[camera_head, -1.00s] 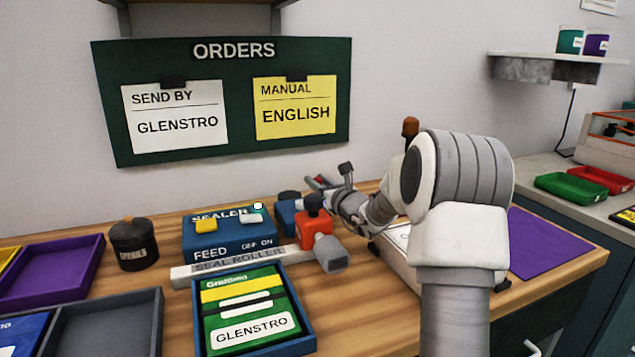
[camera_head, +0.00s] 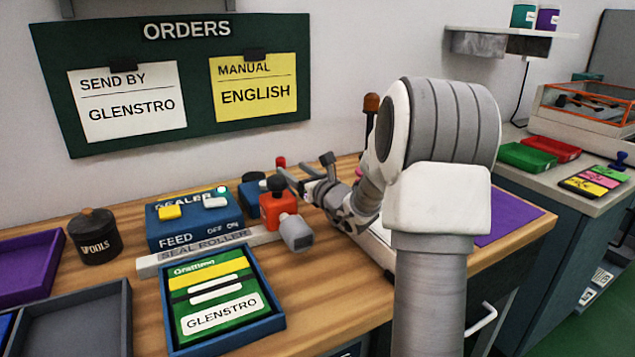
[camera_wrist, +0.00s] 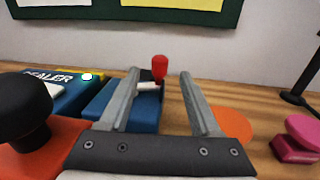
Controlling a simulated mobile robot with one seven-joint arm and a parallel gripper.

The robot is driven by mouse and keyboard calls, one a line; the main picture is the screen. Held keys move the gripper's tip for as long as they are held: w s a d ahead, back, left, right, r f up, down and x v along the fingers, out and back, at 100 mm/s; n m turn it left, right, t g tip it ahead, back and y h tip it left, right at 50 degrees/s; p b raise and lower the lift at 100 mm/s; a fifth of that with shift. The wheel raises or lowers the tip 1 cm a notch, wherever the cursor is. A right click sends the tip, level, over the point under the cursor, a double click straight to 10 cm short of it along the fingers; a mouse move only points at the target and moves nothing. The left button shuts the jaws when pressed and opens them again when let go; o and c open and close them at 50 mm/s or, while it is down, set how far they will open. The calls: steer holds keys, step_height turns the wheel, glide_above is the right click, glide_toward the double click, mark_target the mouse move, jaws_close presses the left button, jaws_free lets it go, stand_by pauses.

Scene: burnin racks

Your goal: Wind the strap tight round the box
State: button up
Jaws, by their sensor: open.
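My gripper (camera_head: 302,165) is behind the orange tool with its two fingers apart. In the wrist view my gripper (camera_wrist: 163,78) is open, and a red knob (camera_wrist: 159,67) with a white piece below it shows between the fingers, beyond the blue block (camera_wrist: 122,104). I cannot tell whether the fingers touch it. The red knob also shows in the head view (camera_head: 280,162). A green box (camera_head: 213,299) with a GLENSTRO label and a yellow and a black band lies in a blue tray (camera_head: 278,322). I cannot make out a loose strap.
The blue sealer (camera_head: 193,232) and grey seal roller bar (camera_head: 152,266) lie left of the orange tool (camera_head: 278,207). A black spools pot (camera_head: 95,237) stands further left. A pink stamp-like object (camera_wrist: 298,136) is at the wrist view's right. My arm hides the bench's middle.

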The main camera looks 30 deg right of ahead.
steer(key=s+d+p, duration=0.1)
steer(key=s, duration=0.9)
steer(key=shift+p, duration=0.4)
steer(key=shift+r, duration=0.1)
